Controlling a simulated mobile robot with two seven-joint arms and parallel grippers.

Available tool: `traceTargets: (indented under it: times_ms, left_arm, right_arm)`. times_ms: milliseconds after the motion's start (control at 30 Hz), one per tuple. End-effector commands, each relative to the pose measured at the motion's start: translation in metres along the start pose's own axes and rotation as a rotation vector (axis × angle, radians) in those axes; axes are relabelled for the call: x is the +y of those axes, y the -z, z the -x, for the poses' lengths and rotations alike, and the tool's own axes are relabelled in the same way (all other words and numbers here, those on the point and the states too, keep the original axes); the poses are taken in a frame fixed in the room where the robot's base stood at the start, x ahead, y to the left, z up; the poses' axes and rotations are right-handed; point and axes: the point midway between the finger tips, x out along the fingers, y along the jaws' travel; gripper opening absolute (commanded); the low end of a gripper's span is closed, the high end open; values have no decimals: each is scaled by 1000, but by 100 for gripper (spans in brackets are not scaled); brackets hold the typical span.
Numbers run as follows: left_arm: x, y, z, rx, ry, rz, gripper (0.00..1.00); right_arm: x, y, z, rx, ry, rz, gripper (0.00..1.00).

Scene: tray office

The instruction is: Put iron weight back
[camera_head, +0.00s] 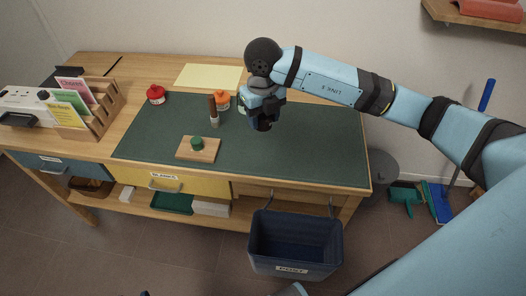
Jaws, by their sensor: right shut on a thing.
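My right gripper (262,106) reaches in from the right and is over the right half of the dark green mat (310,150) on the wooden desk. It is shut on a small dark thing, probably the iron weight (263,125), whose lower end shows below the fingers. The rest of it is hidden by the gripper, and I cannot tell whether it touches the mat. My left gripper is not in view.
A wooden board (185,152) with a green-knobbed thing (197,143) lies on the mat. An orange pot (222,101), a brown-handled tool (212,108) and a red pot (156,94) stand behind. A yellow sheet (208,75) lies at the back. A blue bin (295,240) stands in front. The mat's right part is clear.

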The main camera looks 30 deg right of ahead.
Motion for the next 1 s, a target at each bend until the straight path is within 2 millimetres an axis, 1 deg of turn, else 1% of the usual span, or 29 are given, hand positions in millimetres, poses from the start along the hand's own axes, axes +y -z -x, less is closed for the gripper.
traceTargets:
  times_ms: [33, 100, 200, 300, 400, 567, 667, 800, 900, 1000]
  left_arm:
    - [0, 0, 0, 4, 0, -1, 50]
    - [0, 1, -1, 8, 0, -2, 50]
    - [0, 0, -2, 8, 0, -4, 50]
    - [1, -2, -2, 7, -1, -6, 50]
    - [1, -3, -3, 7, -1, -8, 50]
    - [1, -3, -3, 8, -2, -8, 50]
    - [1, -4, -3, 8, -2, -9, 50]
    - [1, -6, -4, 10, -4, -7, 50]
    - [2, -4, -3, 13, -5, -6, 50]
    - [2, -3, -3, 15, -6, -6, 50]
  right_arm:
    - [0, 0, -15, 3, -1, -1, 7]
    - [0, 0, -33, 2, -1, -1, 7]
    - [0, 0, -57, 1, -1, 0, 7]
    - [0, 0, -73, -1, -1, 0, 7]
    - [0, -1, -83, -1, -1, 1, 7]
    - [0, -1, -92, -2, -2, 1, 7]
    - [0, 0, -104, -1, -1, 1, 7]
    - [0, 0, -125, 0, -1, 1, 7]
    - [0, -1, -130, -3, -1, 2, 7]
    - [0, -1, -129, -3, -1, 2, 7]
